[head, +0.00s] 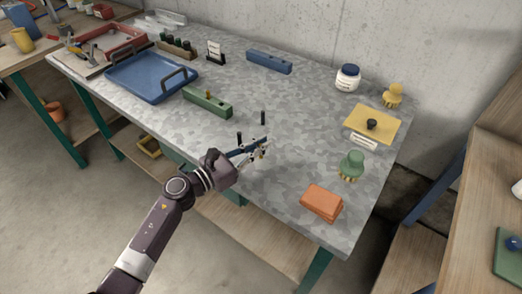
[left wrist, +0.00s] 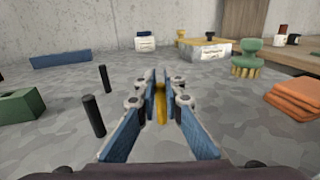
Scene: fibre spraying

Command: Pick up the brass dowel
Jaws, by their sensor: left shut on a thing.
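The brass dowel (left wrist: 160,103) stands upright between the two blue-padded fingers of my left gripper (left wrist: 159,92) in the left wrist view. The gripper is shut on it. In the head view my left gripper (head: 258,149) is low over the middle front of the grey worktop, and the fingers largely hide the dowel. Two black dowels stand upright near it: one beyond the gripper (head: 263,117) and one just left of the fingers (head: 239,138). My right gripper is not in view.
A green block (head: 207,102) with a small brass-coloured piece on top and a blue tray (head: 150,78) lie to the left. A blue block (head: 269,61) is at the back. A green brush (head: 351,165), orange cloths (head: 321,202) and a yellow box (head: 385,124) are right. Open worktop surrounds the gripper.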

